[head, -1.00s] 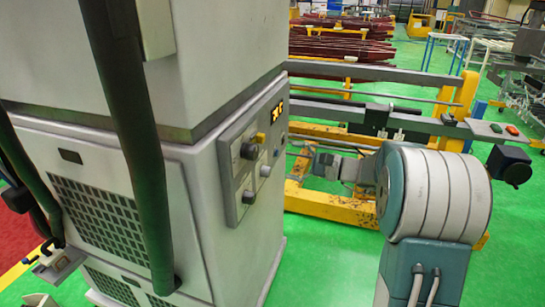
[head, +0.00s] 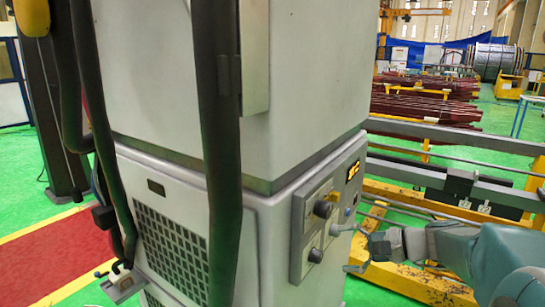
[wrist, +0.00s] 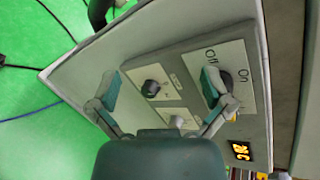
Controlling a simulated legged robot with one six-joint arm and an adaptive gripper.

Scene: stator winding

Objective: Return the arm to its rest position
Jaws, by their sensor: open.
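My gripper (head: 345,249) is open and empty. In the head view its two fingers point left at the control panel (head: 297,262) on the grey cabinet, at its right side. My arm (head: 455,245) reaches in from the right edge. In the wrist view my gripper (wrist: 160,80) shows its fingers spread in front of the panel, with a black knob (wrist: 151,88) between them. A second dark knob (wrist: 227,79), on a plate marked Off and On, is beside the right finger. I cannot tell whether a finger touches the panel.
The tall grey cabinet (head: 170,95) fills the middle, with thick black hoses (head: 217,150) down its front. A yellow frame with grey rails (head: 400,270) stands behind my arm. Green floor (head: 375,292) shows between them. A red mat (head: 65,245) lies at left.

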